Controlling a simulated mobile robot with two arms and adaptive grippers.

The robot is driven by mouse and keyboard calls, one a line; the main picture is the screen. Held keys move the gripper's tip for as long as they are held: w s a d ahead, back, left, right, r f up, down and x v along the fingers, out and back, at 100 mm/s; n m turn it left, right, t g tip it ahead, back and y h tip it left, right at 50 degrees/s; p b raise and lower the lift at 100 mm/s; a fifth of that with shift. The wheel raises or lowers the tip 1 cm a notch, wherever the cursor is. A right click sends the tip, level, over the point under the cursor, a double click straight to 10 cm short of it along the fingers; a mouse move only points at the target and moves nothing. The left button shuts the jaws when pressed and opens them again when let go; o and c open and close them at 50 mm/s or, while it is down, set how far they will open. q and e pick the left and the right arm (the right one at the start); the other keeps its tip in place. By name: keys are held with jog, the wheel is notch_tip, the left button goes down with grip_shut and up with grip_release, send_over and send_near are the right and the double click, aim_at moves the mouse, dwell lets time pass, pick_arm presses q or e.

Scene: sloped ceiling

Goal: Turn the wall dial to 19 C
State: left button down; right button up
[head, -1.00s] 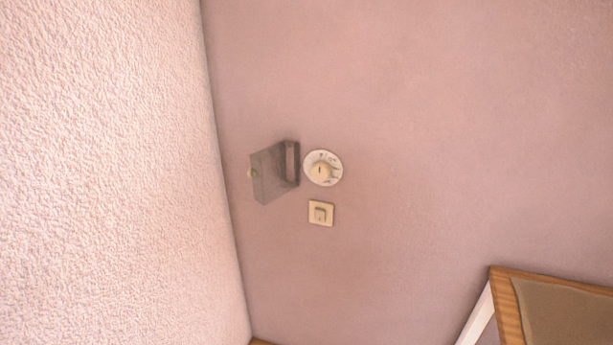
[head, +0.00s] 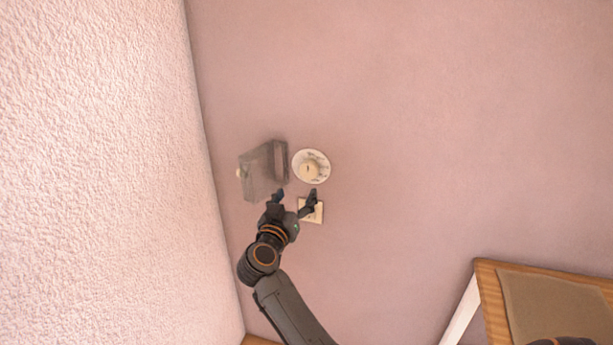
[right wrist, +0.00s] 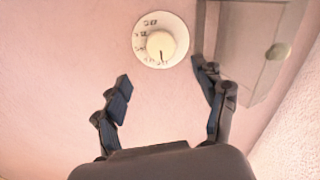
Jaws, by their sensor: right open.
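The wall dial (head: 310,166) is a round cream knob on a white marked disc on the pink wall. In the right wrist view the dial (right wrist: 160,42) shows dark numerals around its left and lower rim, too small to read surely, and a dark pointer line on the knob. My right gripper (head: 296,194) is open and empty, just below the dial in the head view. In the right wrist view its fingers (right wrist: 163,78) are spread, with the dial beyond the tips and apart from them. My left gripper is not in view.
A grey translucent hinged cover (head: 262,172) stands out left of the dial; in the right wrist view it (right wrist: 250,50) is close by the right finger. A square switch (head: 313,212) sits below the dial, partly behind my gripper. A wood-framed piece (head: 490,290) is lower right.

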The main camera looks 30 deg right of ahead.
aim_at(308, 173)
jog(key=x, duration=1)
jog(key=shift+c, duration=0.2)
jog(key=c, duration=1.1)
